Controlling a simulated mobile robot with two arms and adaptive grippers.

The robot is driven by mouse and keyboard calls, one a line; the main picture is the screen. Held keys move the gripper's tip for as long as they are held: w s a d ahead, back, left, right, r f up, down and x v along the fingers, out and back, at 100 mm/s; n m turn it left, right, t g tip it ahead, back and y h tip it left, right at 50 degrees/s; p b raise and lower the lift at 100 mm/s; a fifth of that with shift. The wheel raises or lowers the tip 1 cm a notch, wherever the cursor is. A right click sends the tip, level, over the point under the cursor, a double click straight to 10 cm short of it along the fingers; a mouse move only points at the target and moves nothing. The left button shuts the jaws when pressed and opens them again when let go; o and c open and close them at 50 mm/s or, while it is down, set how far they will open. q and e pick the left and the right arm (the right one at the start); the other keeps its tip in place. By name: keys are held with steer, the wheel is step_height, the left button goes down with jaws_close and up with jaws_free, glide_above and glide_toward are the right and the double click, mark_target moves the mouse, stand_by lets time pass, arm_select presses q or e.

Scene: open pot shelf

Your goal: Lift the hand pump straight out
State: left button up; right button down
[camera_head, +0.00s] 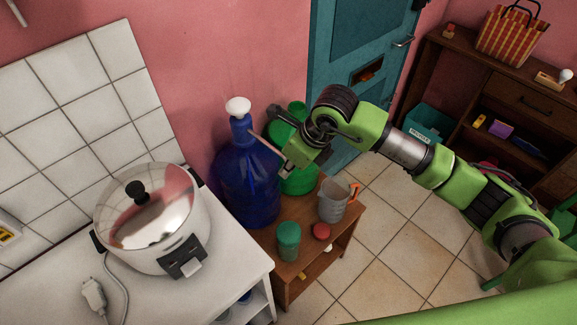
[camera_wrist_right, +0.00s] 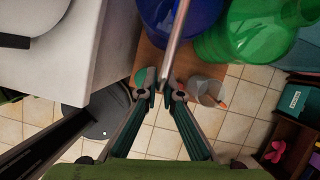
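The hand pump (camera_head: 238,107) has a white rounded top and stands on the neck of a big blue bottle (camera_head: 248,185). Its thin pale spout slopes down to the right; in the right wrist view this spout (camera_wrist_right: 176,40) runs as a grey tube down between the fingertips. My right gripper (camera_head: 288,166) is at the spout's outer end. Its fingertips (camera_wrist_right: 161,90) are close together with the tube between them, and look shut on it. The pump's lower part is hidden in the bottle. My left gripper is not in view.
A green bottle (camera_head: 299,178) stands close behind my right gripper. A green cup (camera_head: 288,241), a red lid (camera_head: 321,231) and a grey jug (camera_head: 334,200) are on the wooden shelf below. A rice cooker (camera_head: 150,225) stands on the white counter at left. Tiled floor is clear at right.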

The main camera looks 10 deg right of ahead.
steer(key=c, duration=2.1)
jaws_free()
steer(key=shift+c, duration=0.2)
steer(key=shift+r, duration=0.1)
steer(key=v, duration=1.2)
